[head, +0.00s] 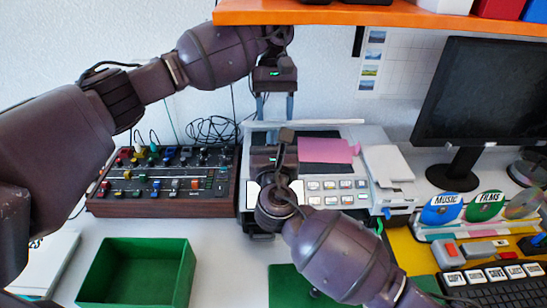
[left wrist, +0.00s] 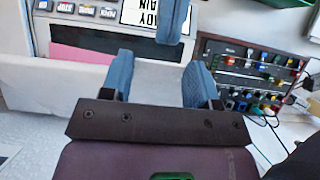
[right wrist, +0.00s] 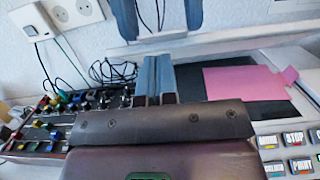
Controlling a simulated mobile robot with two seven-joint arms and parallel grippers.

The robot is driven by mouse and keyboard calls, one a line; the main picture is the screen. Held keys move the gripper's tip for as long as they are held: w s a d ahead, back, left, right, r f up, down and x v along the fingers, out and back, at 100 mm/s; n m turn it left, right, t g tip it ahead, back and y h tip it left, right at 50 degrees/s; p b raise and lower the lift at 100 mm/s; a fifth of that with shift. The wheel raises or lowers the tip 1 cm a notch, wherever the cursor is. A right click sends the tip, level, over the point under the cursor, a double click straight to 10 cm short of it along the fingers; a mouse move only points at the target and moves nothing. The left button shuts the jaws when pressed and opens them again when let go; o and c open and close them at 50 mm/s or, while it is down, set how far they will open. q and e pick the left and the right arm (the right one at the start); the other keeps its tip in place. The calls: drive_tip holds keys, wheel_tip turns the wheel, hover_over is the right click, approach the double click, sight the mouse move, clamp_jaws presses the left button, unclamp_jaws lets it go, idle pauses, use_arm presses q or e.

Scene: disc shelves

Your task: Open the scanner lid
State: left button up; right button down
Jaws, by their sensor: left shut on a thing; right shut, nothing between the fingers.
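The scanner (head: 372,207) stands at the back middle of the table, with its dark glass (head: 312,171) bare and a pink sheet (head: 328,150) lying on it. Its pale lid (head: 335,122) is raised at the back and shows nearly edge-on in the head view; in the left wrist view it is a broad pale panel (left wrist: 45,82). My left gripper (head: 275,106) points down and is shut on the lid's upper edge, left of its middle. My right gripper (head: 286,136) is shut and empty, above the scanner's left part. My right arm hides part of the scanner's front.
A mixer board (head: 165,205) with cables stands left of the scanner. A green tray (head: 137,278) is in front. An orange shelf (head: 380,15) hangs above. A monitor (head: 485,100), disc stands and a keypad (head: 500,283) are at the right.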

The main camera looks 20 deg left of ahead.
sight(273, 124)
use_arm(q)
drive_tip(key=shift+f, duration=0.2)
use_arm(e)
drive_tip(key=shift+w+a+r, duration=0.2)
drive_tip(key=shift+w+r, duration=0.3)
drive_tip(key=shift+r, duration=0.1)
drive_tip(key=shift+w+a+r, duration=0.15)
drive_tip(key=shift+w+r, duration=0.3)
drive_tip(key=shift+r, duration=0.4)
use_arm(q)
drive_tip(key=o, duration=1)
drive_tip(key=shift+f, duration=0.1)
drive_tip(key=shift+o, duration=1.3)
use_arm(e)
drive_tip(key=shift+f, duration=0.1)
use_arm(q)
drive_tip(key=shift+o, duration=0.2)
drive_tip(key=shift+w+r, duration=0.1)
drive_tip(key=shift+r, duration=0.15)
